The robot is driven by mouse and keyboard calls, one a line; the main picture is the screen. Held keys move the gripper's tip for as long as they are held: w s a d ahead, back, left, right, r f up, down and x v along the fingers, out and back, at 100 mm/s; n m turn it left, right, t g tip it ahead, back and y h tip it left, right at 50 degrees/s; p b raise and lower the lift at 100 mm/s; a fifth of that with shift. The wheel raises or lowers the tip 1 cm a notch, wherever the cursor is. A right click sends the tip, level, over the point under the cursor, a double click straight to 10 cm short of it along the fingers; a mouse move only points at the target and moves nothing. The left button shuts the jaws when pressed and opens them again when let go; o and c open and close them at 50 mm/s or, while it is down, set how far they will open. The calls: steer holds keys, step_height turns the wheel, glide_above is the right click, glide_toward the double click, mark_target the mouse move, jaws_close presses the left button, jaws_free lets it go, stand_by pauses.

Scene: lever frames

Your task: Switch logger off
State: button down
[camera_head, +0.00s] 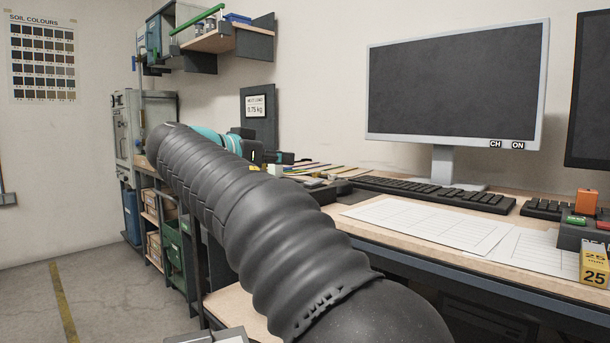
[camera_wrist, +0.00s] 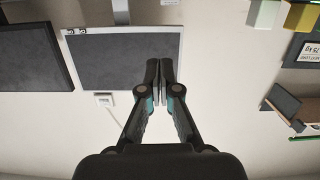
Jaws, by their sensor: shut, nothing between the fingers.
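No part readable as the logger's name shows in either view. A small white fitting (camera_wrist: 104,99) with a dark-marked face is on the wall by the monitor's edge in the wrist view; its lettering is too small to read. A dark box (camera_head: 585,238) with a green and a red button sits at the right edge of the head view, its label cut off. My gripper (camera_wrist: 160,68) is shut and empty, its fingertips overlapping the monitor's edge in the wrist view.
A monitor (camera_head: 455,82) labelled "CH ON" stands on the desk (camera_head: 345,230) behind a keyboard (camera_head: 430,192). A yellow block marked 25 (camera_head: 594,264) and paper sheets (camera_head: 430,222) lie in front. A wall shelf (camera_head: 215,40) is at the back left. Floor at left is clear.

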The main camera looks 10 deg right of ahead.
steer(key=shift+w+a+r+m, duration=0.3)
steer(key=shift+a+r, duration=0.1)
steer(key=shift+a, duration=0.2)
steer(key=p, duration=0.1)
glide_above(311, 182)
steer(key=s, duration=0.1)
steer(key=shift+a+f, duration=0.45)
steer(key=shift+f, duration=0.1)
steer(key=f, duration=0.3)
steer(key=shift+w+d, duration=0.35)
steer(key=shift+d+f, duration=0.1)
steer(key=shift+f, duration=0.5)
